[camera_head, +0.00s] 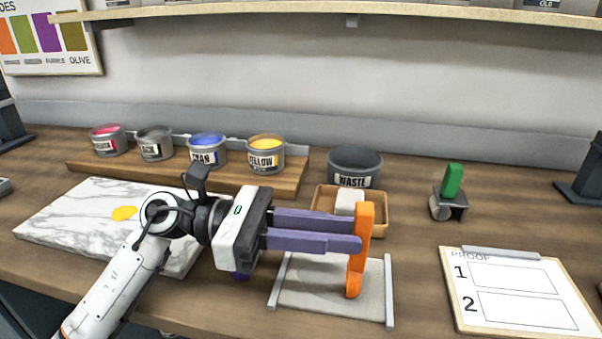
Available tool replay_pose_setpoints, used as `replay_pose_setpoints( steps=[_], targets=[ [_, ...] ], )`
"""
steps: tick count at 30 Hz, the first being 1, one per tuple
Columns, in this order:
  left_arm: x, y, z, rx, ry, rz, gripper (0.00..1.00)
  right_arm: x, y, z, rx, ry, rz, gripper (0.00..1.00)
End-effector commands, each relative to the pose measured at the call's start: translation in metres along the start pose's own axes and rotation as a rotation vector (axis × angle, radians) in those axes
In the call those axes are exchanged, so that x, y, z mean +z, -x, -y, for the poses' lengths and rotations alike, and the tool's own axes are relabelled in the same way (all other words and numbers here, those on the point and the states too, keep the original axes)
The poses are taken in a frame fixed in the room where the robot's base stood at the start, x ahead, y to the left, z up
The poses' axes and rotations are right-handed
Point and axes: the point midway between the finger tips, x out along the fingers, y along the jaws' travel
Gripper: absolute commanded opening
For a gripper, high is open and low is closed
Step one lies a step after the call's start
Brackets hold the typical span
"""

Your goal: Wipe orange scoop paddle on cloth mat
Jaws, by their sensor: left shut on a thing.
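My left gripper (358,231) reaches in from the left with two long purple fingers. It is shut on the orange scoop paddle (355,277), which stands roughly upright at the fingertips. The paddle's lower end is over the grey cloth mat (319,291); I cannot tell whether it touches the cloth. The mat lies on the bench between two light metal side bars. The fingers cover part of the mat's far side. My right gripper is not in view.
A marble slab (67,218) with a yellow ink blob (124,213) lies left. Several ink tins stand on a wooden riser (290,178) behind. A waste tin (355,165) and wooden tray (379,220) stand behind the mat. A green-handled roller (452,187) and proof clipboard (463,316) are right.

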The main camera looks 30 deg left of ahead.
Motion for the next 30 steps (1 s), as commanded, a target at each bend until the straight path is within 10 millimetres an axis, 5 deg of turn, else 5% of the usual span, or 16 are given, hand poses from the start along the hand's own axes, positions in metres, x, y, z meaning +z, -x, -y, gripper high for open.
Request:
replay_pose_setpoints(
  steps=[7, 11, 30],
  targets=[
    [0.001, -0.015, 0.005, 0.007, 0.000, 0.000, 0.00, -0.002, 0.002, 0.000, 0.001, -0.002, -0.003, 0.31],
    [0.024, -0.014, 0.005, 0.007, -0.007, 0.000, 0.00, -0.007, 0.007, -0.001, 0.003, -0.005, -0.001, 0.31],
    [0.072, -0.015, 0.005, 0.003, -0.002, 0.001, 0.00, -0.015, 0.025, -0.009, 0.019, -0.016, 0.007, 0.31]
  ],
)
